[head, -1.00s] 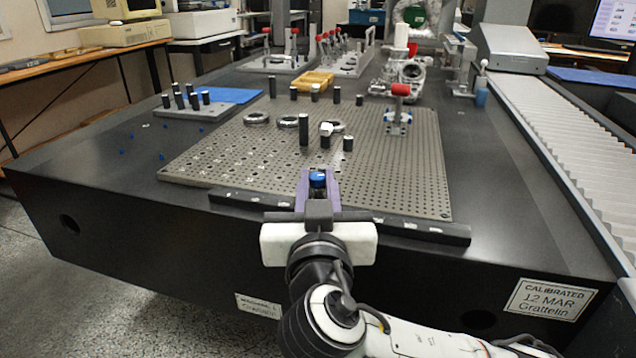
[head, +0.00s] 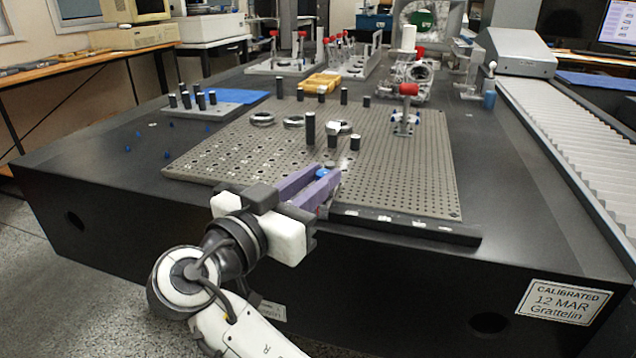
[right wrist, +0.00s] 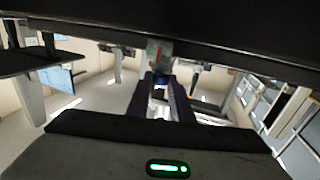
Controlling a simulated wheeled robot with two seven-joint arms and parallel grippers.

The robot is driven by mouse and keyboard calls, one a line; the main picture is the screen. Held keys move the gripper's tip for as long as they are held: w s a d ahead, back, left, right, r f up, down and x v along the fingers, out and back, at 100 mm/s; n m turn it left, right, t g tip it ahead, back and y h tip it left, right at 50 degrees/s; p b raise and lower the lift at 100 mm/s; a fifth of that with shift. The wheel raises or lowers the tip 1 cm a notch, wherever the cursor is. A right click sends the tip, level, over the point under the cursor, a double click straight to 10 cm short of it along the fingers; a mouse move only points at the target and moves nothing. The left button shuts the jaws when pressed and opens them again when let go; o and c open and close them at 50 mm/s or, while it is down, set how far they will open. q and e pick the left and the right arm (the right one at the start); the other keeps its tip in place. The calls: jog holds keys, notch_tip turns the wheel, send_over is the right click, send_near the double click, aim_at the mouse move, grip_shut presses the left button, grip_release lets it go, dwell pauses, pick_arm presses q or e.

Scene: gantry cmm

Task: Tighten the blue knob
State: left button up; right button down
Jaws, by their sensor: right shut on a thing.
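The blue knob (head: 322,173) is at the front edge of the perforated grey fixture plate (head: 400,180), between the purple fingers of my right gripper (head: 322,176). The gripper is shut on the knob, coming in from the lower left in the head view. In the right wrist view, the blue knob (right wrist: 161,80) shows small between the fingertips (right wrist: 162,88), below a greenish-grey block. The fingers hide most of the knob's sides. My left gripper is not in view.
Black pins (head: 310,128) and metal rings (head: 293,122) stand on the plate behind the knob. A dark bar (head: 400,225) runs along the plate's front edge. A ribbed white conveyor or cover (head: 570,150) lies at right.

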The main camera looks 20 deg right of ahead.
jog(key=shift+g, duration=0.3)
jog(key=c, duration=1.6)
grip_release()
jog(key=shift+o, duration=0.2)
jog(key=n+t+y, duration=0.1)
jog(key=n+t+y+p, duration=0.1)
jog(key=t+y, duration=0.1)
jog(key=shift+s+d+r+n, duration=0.15)
jog(key=shift+s+d+n, duration=0.05)
jog(key=shift+d+n, duration=0.1)
jog(key=n+t+y, duration=0.2)
jog(key=y, duration=0.1)
jog(key=shift+s+d+p, duration=0.1)
jog(key=shift+d+p, duration=0.05)
jog(key=shift+p, duration=0.25)
jog(key=shift+d+n+t+y, duration=0.15)
jog(key=shift+n+t+y, duration=0.55)
jog(key=shift+n+y, duration=0.7)
